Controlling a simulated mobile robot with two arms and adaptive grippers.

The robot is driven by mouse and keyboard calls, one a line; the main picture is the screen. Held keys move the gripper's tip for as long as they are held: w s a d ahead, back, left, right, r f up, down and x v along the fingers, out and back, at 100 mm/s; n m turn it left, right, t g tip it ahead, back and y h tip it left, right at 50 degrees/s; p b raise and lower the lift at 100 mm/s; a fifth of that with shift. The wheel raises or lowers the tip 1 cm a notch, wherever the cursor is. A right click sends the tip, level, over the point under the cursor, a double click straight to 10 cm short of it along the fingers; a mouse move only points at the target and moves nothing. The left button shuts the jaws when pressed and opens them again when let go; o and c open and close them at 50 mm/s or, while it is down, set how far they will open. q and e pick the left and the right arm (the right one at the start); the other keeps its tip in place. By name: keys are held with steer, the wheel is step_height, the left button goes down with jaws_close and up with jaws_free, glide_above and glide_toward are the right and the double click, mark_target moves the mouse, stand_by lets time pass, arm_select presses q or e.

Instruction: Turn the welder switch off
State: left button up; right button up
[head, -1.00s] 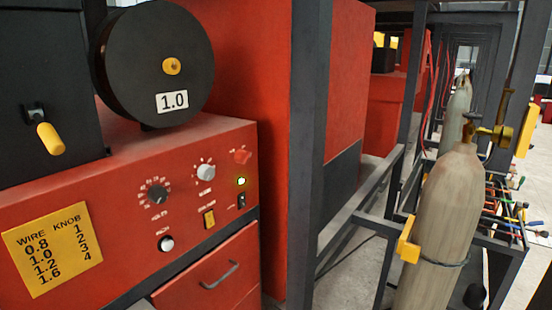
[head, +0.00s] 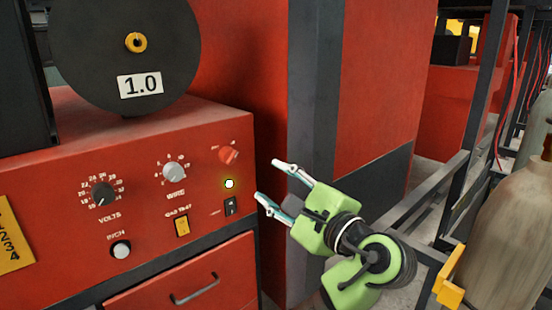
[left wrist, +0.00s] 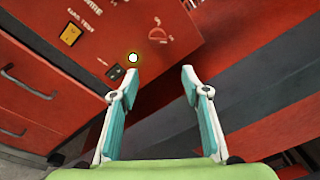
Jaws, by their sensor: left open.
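The welder (head: 60,240) is a red box with a control panel at the left in the head view. Its small black switch (head: 231,206) sits at the panel's right end, below a lit yellow-white lamp (head: 229,184). In the left wrist view the switch (left wrist: 115,73) and the glowing lamp (left wrist: 133,57) lie just beyond the left fingertip. My left gripper (head: 268,180) is open and empty, a little right of the switch in the head view, its fingers pointing toward the panel. I cannot see it touching anything. My right gripper is not in view.
The panel also has a red knob (head: 229,154), a grey knob (head: 174,172), a black knob (head: 103,193) and a yellow switch (head: 182,227). A wire spool (head: 90,45) stands on top. A dark post (head: 314,100) rises behind my gripper. A gas cylinder (head: 505,240) stands at the right.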

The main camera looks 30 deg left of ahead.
arm_select(q)
steer(key=p, duration=0.3)
glide_toward(233, 159)
steer(key=a, duration=0.1)
steer(key=p+x, duration=0.2)
steer(key=x, duration=0.6)
steer(key=shift+w+d+p, duration=0.1)
steer(key=shift+w+p, duration=0.1)
steer(key=shift+p, duration=0.2)
steer(key=shift+w, duration=0.15)
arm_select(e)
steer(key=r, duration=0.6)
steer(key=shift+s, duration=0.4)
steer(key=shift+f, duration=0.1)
arm_select(q)
steer(key=c, duration=1.1)
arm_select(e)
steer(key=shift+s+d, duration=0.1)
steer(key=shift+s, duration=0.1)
